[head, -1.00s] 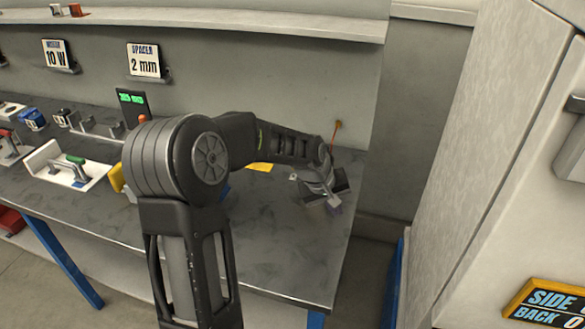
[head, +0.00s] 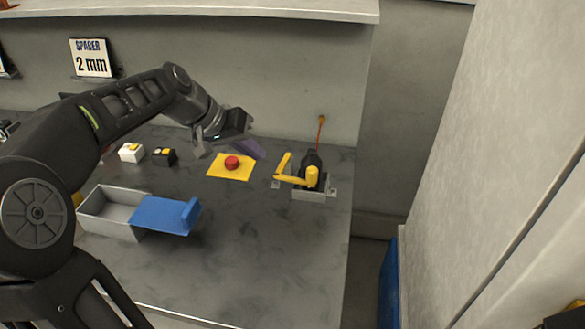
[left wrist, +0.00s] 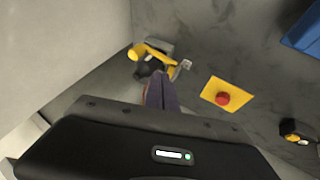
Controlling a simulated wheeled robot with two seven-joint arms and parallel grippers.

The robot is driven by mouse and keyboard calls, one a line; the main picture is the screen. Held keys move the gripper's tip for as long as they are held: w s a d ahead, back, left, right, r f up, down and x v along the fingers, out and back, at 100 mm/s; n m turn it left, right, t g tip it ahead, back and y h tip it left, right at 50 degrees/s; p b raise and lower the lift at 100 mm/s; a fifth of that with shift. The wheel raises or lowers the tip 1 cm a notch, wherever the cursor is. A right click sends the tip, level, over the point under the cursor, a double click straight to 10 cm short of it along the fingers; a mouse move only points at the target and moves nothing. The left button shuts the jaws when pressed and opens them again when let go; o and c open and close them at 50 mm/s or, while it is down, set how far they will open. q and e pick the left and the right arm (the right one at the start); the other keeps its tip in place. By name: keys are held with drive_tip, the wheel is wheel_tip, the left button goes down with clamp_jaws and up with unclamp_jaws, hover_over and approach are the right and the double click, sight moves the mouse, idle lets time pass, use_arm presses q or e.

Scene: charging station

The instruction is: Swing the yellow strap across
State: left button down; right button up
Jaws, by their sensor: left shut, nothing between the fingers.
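The yellow strap (head: 294,180) is a bent bar on a small device with a black body (head: 312,160) and a grey bracket (head: 310,194), near the right end of the bench. Its thick round end is at the right. The bar reaches left from there, and its far part angles up and back. It also shows in the left wrist view (left wrist: 152,50). My left gripper (head: 248,149) is shut and empty, in the air to the left of the device and apart from the strap. Its purple fingers (left wrist: 160,92) point toward the device in the left wrist view. My right gripper is not seen.
A red button on a yellow plate (head: 217,174) lies left of the device. A grey bin with a blue lid (head: 160,214) stands in front. An orange-tipped red cable (head: 320,135) rises behind the device. The bench (head: 270,260) is clear in front; a tall grey cabinet (head: 480,150) stands right.

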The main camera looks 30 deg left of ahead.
use_arm(q)
drive_tip(key=shift+d, duration=0.1)
drive_tip(key=p, duration=0.1)
approach(291, 178)
drive_tip(key=x, duration=0.4)
drive_tip(key=shift+w+d+f, duration=0.1)
drive_tip(key=shift+w+f, duration=0.05)
drive_tip(key=shift+f, duration=0.05)
drive_tip(key=d, duration=0.1)
drive_tip(key=w+d+p, duration=0.1)
drive_tip(key=d, duration=0.1)
drive_tip(key=shift+w+d+r, duration=0.15)
drive_tip(key=shift+d, duration=0.1)
